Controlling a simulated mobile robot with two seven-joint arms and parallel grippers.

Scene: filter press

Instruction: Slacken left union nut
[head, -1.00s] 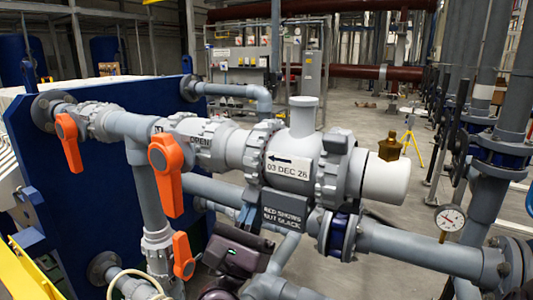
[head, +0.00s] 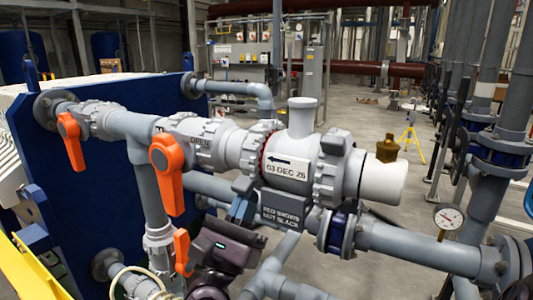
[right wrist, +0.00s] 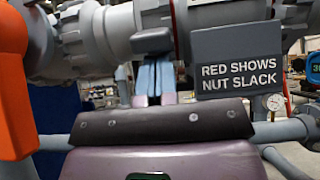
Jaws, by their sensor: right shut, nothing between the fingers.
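The left union nut (head: 257,147) is a grey ribbed ring on the left end of the grey valve body with the "03 DEC 26" label (head: 287,166). A thin red band shows at the nut's right edge. In the right wrist view the nut (right wrist: 157,14) is at the top, with red beside it. My right gripper (head: 243,186) is just below the nut, its blue fingers pointing up and shut with nothing between them. My left gripper is not in view.
A dark sign (head: 283,210) reading "RED SHOWS NUT SLACK" hangs close right of the fingers. An orange valve handle (head: 166,172) hangs to the left. The right union nut (head: 331,170) and a brass fitting (head: 387,149) are further right. Pipes run below.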

